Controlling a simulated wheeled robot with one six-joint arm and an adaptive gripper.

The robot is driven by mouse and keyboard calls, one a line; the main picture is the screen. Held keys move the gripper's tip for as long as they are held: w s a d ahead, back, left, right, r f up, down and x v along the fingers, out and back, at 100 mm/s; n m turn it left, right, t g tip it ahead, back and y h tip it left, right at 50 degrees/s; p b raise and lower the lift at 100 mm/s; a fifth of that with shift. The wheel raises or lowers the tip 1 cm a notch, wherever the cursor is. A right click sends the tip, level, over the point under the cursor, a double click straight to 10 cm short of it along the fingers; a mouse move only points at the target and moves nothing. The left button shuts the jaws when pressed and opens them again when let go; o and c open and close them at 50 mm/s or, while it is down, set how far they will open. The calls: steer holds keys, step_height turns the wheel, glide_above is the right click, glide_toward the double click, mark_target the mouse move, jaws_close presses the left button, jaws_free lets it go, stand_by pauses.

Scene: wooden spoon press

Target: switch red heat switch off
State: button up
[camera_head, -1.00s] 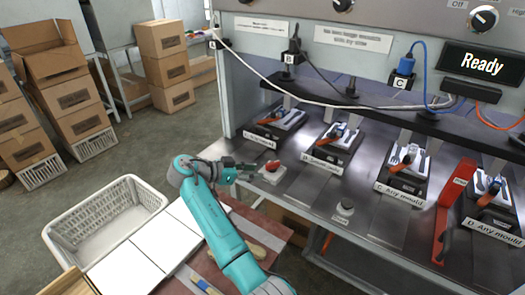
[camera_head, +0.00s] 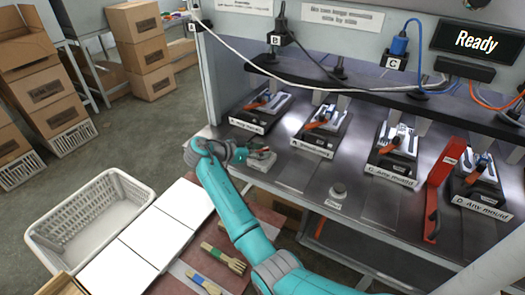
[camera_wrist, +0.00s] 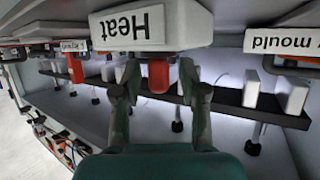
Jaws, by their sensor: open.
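The heat switch box (camera_wrist: 150,22) is white. Its "Heat" label reads upside down in the wrist view. The red heat switch (camera_wrist: 158,76) sticks out from the box between the two fingers of my gripper (camera_wrist: 159,80). The fingers are open, one on either side of the red switch, with visible gaps. I cannot tell whether the switch is on or off. In the head view the white heat box (camera_head: 262,162) sits at the left front of the metal bench, with my gripper (camera_head: 243,154) close at its left. The gripper partly hides the red part there.
Several moulds stand along the bench, including the any mould station C (camera_head: 393,155). A start button (camera_head: 338,192) is at the front edge and a red lever (camera_head: 440,195) at the right. A white basket (camera_head: 92,215) and white panels (camera_head: 158,238) lie at the left. The display (camera_head: 475,40) reads "Ready".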

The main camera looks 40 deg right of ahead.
steer(key=shift+s+d+f, duration=0.1)
steer(key=shift+d+f, duration=0.1)
steer(key=shift+d, duration=0.25)
jaws_close()
steer(key=shift+n+t, duration=0.4)
steer(key=shift+t, duration=0.1)
steer(key=n+t, duration=0.5)
steer(key=t, duration=0.1)
steer(key=shift+n+y, duration=0.3)
steer(key=shift+y, duration=0.1)
steer(key=n+t+y, duration=0.1)
steer(key=n+t, duration=0.1)
steer(key=n+t+y, duration=0.2)
steer(key=n+t, duration=0.1)
steer(key=shift+r+t+y, duration=0.1)
steer(key=shift+t+y, duration=0.2)
steer(key=shift+a+n+y, duration=0.1)
steer(key=shift+n+y, duration=0.2)
steer(key=shift+n, duration=0.1)
